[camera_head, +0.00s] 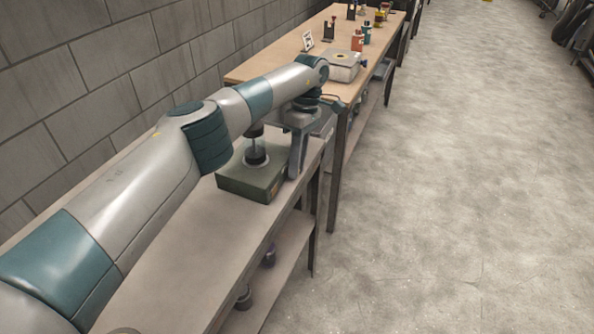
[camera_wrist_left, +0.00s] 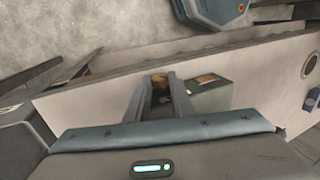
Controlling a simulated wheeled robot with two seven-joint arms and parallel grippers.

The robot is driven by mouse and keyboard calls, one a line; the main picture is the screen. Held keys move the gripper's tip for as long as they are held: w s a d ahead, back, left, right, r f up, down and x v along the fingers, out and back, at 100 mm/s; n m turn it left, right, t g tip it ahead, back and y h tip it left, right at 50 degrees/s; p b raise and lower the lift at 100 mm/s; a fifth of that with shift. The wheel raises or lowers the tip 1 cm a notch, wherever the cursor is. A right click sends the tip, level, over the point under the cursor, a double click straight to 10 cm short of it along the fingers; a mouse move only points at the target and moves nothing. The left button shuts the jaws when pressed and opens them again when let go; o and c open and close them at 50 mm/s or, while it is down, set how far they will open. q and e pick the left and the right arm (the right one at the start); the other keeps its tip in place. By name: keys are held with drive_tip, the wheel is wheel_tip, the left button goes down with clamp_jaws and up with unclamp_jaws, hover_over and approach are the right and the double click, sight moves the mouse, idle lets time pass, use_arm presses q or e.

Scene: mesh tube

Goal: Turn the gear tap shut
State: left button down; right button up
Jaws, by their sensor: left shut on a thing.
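A dark green box (camera_head: 238,183) sits on the near wooden bench, and it also shows in the left wrist view (camera_wrist_left: 212,97). A black post with round discs (camera_head: 256,154) stands on its top. My left gripper (camera_head: 293,172) reaches down at the box's right side, its fingers pointing downward. In the left wrist view its two fingers (camera_wrist_left: 160,80) are close together around a small brownish, brass-like part (camera_wrist_left: 159,81), which I take to be the gear tap. The fingers hide most of it. My right gripper is in neither view.
A farther table (camera_head: 285,62) carries a light box (camera_head: 342,66) and several small bottles. A block wall runs along the left; the floor at right is open.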

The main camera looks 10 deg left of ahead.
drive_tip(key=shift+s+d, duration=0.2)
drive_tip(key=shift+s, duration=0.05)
use_arm(q)
drive_tip(key=c, duration=1.5)
unclamp_jaws()
drive_tip(key=shift+c, duration=0.2)
drive_tip(key=shift+r, duration=0.15)
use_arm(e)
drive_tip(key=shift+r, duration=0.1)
